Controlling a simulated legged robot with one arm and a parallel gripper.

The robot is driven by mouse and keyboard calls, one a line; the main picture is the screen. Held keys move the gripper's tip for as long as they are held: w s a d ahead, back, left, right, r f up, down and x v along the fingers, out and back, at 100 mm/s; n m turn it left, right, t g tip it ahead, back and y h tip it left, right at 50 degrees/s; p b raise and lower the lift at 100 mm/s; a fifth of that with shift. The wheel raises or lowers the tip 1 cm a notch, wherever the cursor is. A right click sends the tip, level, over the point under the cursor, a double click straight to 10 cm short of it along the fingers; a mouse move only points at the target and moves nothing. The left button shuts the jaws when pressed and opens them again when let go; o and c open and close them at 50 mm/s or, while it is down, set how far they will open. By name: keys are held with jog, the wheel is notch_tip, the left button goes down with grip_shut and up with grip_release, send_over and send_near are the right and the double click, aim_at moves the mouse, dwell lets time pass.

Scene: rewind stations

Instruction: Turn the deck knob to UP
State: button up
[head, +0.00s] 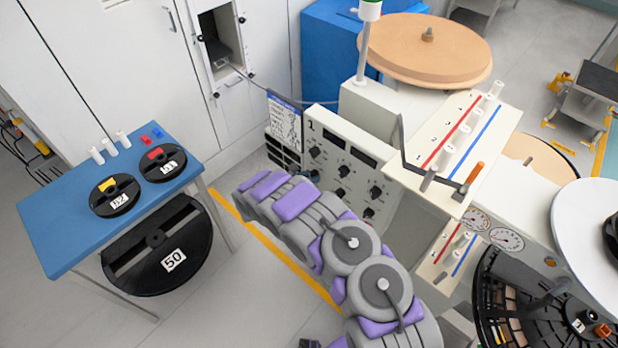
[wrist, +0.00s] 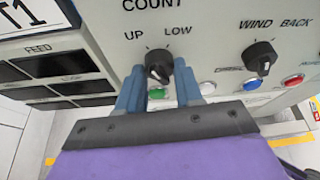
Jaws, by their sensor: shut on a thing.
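In the wrist view my gripper (wrist: 159,78) has its two blue fingers on either side of a black knob (wrist: 158,62) and is shut on it. The knob sits on the pale panel below the word COUNT, with UP at its upper left and LOW at its upper right. The fingers hide part of the knob, and I cannot tell surely which mark it points to. In the head view my arm reaches to the lower left of the control panel (head: 355,152); its knob there is largely hidden.
A second black knob (wrist: 260,56), marked WIND and BACK, is just right of my gripper. Below are a green button (wrist: 158,93), a white one and a blue one (wrist: 252,84). A blue table (head: 75,215) with reels stands left; floor is free between.

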jog(key=shift+a+n, duration=0.15)
jog(key=shift+n, duration=0.25)
jog(key=shift+w+r, duration=0.1)
jog(key=o, duration=1)
jog(key=shift+a, duration=0.1)
jog(key=shift+o, duration=0.2)
jog(key=p+v, duration=0.2)
jog(key=v, duration=1.5)
jog(key=shift+a, duration=0.35)
jog(key=shift+w, duration=0.1)
